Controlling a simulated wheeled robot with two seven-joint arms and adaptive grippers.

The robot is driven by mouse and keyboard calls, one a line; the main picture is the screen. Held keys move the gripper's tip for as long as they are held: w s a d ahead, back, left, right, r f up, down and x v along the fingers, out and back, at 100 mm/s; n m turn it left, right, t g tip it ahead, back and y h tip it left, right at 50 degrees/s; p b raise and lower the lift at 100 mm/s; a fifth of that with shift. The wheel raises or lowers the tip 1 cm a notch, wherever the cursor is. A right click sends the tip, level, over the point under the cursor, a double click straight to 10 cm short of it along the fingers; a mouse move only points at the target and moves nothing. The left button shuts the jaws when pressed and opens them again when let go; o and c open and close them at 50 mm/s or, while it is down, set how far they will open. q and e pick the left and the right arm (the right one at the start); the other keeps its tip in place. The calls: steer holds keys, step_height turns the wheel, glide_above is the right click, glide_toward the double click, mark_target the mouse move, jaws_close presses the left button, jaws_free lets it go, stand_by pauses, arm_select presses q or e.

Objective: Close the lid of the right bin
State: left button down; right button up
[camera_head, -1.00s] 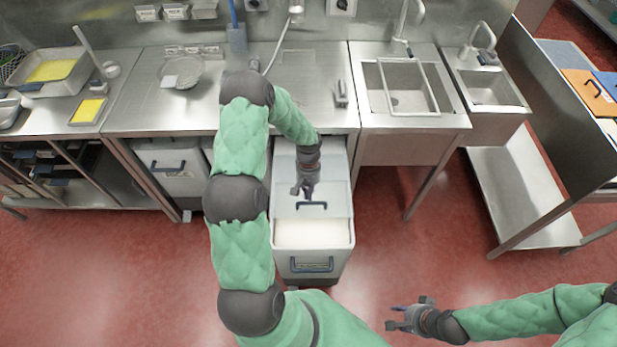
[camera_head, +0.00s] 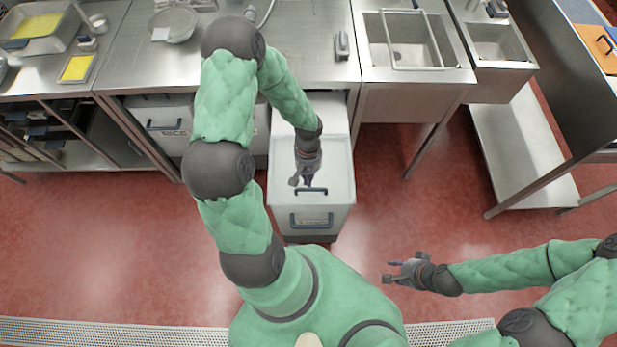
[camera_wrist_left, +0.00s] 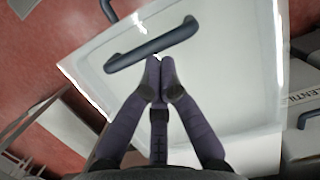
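The right bin (camera_head: 338,210) is white and pulled out from under the counter. Its pale lid (camera_head: 335,165) reaches almost to the bin's front edge, and no contents show. A dark handle (camera_head: 311,191) sits on the lid's front part; it also shows in the left wrist view (camera_wrist_left: 152,45). My left gripper (camera_head: 300,183) is just behind this handle. In the left wrist view its fingers (camera_wrist_left: 160,68) are together at the tips, against or very near the handle, with nothing between them. My right gripper (camera_head: 390,271) is open and empty, over the floor to the right.
Neighbouring bins (camera_head: 165,115) stand under the counter at left, one marked RICE. A label with partly visible letters shows on a bin in the left wrist view (camera_wrist_left: 305,95). Sinks (camera_head: 410,45) stand at the right. The red floor (camera_head: 130,235) in front is clear.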

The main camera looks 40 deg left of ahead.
arm_select(q)
steer(key=shift+s+d+f, duration=0.1)
steer(key=shift+s+f, duration=0.05)
steer(key=shift+f, duration=0.05)
steer(key=v, duration=1.2)
steer(key=shift+r, duration=0.2)
